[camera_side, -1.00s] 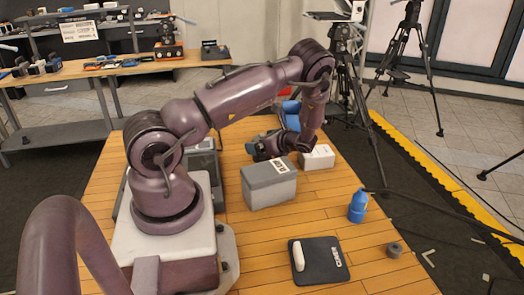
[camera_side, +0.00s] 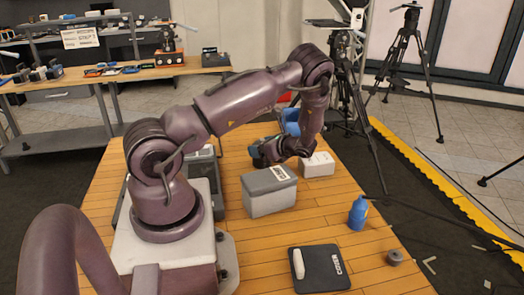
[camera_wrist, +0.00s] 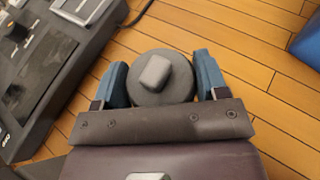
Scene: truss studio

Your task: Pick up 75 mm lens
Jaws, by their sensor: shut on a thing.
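My gripper (camera_wrist: 160,72) has blue fingers, one on each side of a round dark-grey object, taken to be the 75 mm lens (camera_wrist: 180,86). The fingers are shut on it, and a lighter grey block shows on its top face. In the side view my gripper (camera_side: 262,154) is low over the table, behind the grey box. The lens is hard to make out there, and its underside is hidden.
A grey lidded box (camera_side: 268,198) stands in front of my gripper and a white box (camera_side: 318,165) to its right. A blue bottle (camera_side: 358,213), a black mat (camera_side: 322,270) and a small grey cylinder (camera_side: 395,257) are nearer. A dark device (camera_wrist: 45,65) lies left of my gripper.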

